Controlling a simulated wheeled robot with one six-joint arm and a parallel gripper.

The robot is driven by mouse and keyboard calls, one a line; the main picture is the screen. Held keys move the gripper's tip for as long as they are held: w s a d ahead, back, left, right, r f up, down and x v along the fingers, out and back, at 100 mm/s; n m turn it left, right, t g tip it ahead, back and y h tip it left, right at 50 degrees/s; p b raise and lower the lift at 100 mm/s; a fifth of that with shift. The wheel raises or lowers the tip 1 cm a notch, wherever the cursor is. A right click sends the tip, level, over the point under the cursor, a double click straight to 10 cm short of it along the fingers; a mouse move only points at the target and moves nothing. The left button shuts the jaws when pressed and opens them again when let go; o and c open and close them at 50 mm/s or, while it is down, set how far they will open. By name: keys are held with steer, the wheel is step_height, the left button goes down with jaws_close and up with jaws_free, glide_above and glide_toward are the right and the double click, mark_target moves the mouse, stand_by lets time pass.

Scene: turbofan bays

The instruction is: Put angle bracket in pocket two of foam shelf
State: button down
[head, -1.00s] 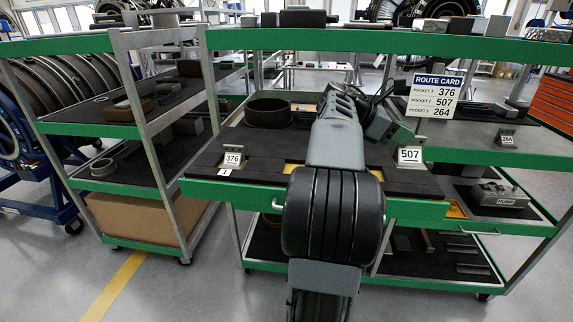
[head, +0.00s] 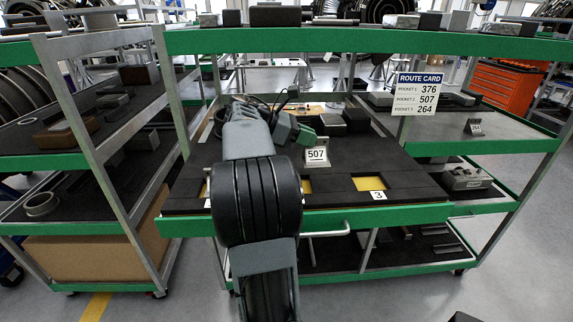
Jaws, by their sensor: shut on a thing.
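The angle bracket (head: 317,159), grey with a white 507 label, is in the jaws of my gripper (head: 303,137). It is upright, label facing the camera, over the black foam shelf (head: 415,188); its height above the foam is hard to tell. A yellow-floored pocket (head: 306,187), seemingly the middle one, lies just in front of and below the bracket, partly hidden by my arm. Its number is not visible. Pocket three (head: 369,183), yellow and empty, is to its right above label 3. Pocket one's area is mostly behind my arm.
The route card (head: 419,94) lists pocket 2 as 507. Another bracket (head: 474,127), its label too small to read, stands on the right shelf. Dark blocks (head: 355,119) sit behind the gripper. A green upper shelf (head: 360,42) spans above. Shelf uprights stand at left.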

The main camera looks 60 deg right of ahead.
steer(key=w+f, duration=0.1)
steer(key=f, duration=0.1)
steer(key=w+a+f, duration=0.1)
steer(key=w+f, duration=0.1)
steer(key=f, duration=0.1)
steer(key=w+a+f, duration=0.1)
steer(key=f, duration=0.2)
steer(key=shift+w+a, duration=0.15)
steer(key=shift+w, duration=0.2)
steer(key=shift+f, duration=0.5)
steer(key=shift+f, duration=0.15)
steer(key=c, duration=1.2)
jaws_free()
steer(key=shift+o, duration=0.2)
